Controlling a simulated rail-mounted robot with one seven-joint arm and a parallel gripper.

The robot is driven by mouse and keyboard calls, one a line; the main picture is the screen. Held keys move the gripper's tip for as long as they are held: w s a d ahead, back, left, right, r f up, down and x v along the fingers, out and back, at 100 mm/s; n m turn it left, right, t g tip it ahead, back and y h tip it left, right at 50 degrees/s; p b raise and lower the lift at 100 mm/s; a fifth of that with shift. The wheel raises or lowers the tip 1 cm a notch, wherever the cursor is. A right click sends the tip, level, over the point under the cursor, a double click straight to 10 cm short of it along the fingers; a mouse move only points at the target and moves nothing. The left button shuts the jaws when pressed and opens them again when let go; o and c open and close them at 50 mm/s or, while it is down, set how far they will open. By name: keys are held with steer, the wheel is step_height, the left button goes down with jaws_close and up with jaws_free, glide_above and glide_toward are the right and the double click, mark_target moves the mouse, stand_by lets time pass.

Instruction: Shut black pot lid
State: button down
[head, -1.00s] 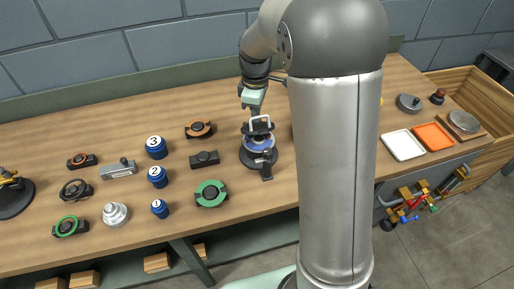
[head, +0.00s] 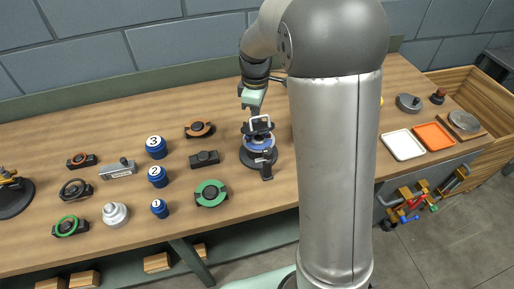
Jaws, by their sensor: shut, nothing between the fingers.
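A dark round casing (head: 250,161) stands on the wooden bench near its middle, left of my arm column. It carries a blue ring (head: 259,145) and a black upper piece (head: 257,126) with a pale loop handle (head: 261,118). A dark latch-like arm (head: 266,170) sticks out at its front. I cannot tell for sure whether the black piece is the pot lid, or whether it is fully seated. My gripper (head: 252,110) points down just behind and above the handle, shut and empty. Whether its fingertips touch the piece is too small to tell.
A green-ringed part (head: 210,193), a black block (head: 204,159) and an orange-ringed part (head: 198,129) lie left of the casing. Numbered blue weights (head: 157,177) stand farther left. White (head: 403,145) and orange (head: 434,136) trays lie at right. My arm hides the bench behind it.

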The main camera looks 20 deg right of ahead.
mark_target(256, 124)
steer(key=shift+f+b, duration=1.3)
steer(key=shift+f, duration=0.6)
step_height(256, 124, up, 7)
steer(key=p, duration=0.5)
steer(key=shift+r, duration=0.15)
steer(key=shift+s+r, duration=0.1)
steer(key=shift+s, duration=0.15)
steer(key=s+r+m, duration=0.1)
steer(key=s+m, duration=1.1)
steer(key=s, duration=1.3)
steer(key=shift+s+a+t, duration=0.15)
steer(key=shift+s+t, duration=0.25)
steer(key=shift+r, duration=0.1)
